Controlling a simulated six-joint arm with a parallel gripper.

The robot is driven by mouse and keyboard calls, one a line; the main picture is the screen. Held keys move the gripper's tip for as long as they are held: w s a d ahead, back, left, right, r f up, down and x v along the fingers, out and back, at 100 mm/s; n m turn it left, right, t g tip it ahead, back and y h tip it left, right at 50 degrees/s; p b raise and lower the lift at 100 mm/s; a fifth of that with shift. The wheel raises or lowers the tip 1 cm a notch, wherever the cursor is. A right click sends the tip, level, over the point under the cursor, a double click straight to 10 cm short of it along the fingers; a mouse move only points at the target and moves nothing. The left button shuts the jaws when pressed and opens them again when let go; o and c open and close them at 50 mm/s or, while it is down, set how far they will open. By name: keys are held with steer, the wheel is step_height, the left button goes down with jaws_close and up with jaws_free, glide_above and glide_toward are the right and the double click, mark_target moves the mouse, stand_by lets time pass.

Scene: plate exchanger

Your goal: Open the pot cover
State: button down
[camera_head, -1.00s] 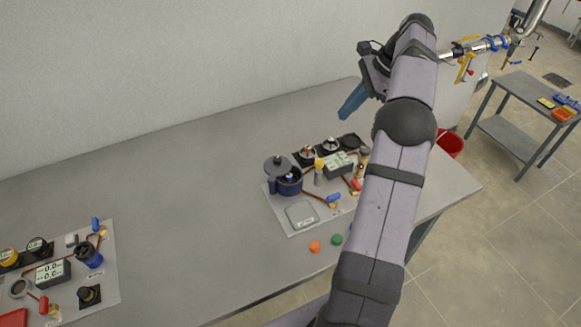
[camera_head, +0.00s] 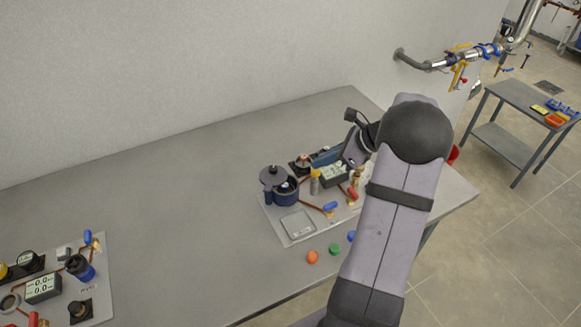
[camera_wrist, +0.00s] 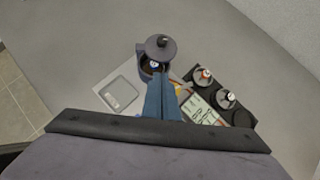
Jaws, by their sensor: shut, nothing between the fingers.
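The dark blue pot (camera_head: 287,195) stands on a light panel on the table. Its dark grey cover (camera_head: 272,176) with a knob sits off to the back left of the pot, and part of the pot's inside shows. In the wrist view the cover (camera_wrist: 158,46) is at top centre, with the pot (camera_wrist: 143,70) partly hidden below it. My gripper (camera_head: 316,161) has blue fingers, shut and empty, pointing left towards the pot from above the panel's back right. In the wrist view the fingers (camera_wrist: 158,80) reach up to the pot's near side in the picture; I cannot tell whether they touch.
The panel (camera_head: 277,222) also holds a grey square plate (camera_head: 297,225), a display box (camera_head: 333,176), pipes and blue and red handles. Orange (camera_head: 312,257) and green (camera_head: 334,249) pieces lie in front. A second panel (camera_head: 98,292) is at lower left. The middle of the table is clear.

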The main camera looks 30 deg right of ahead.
mark_target(273, 166)
steer(key=p+x, duration=0.3)
steer(key=x, duration=0.7)
steer(key=shift+a+p, duration=0.1)
steer(key=shift+p, duration=0.2)
steer(key=shift+w+a+f+p, duration=0.1)
steer(key=shift+w+a+p, duration=0.45)
steer(key=shift+w, duration=0.2)
steer(key=shift+w+a+p, duration=0.5)
steer(key=shift+w+a, duration=0.1)
steer(key=shift+w, duration=0.15)
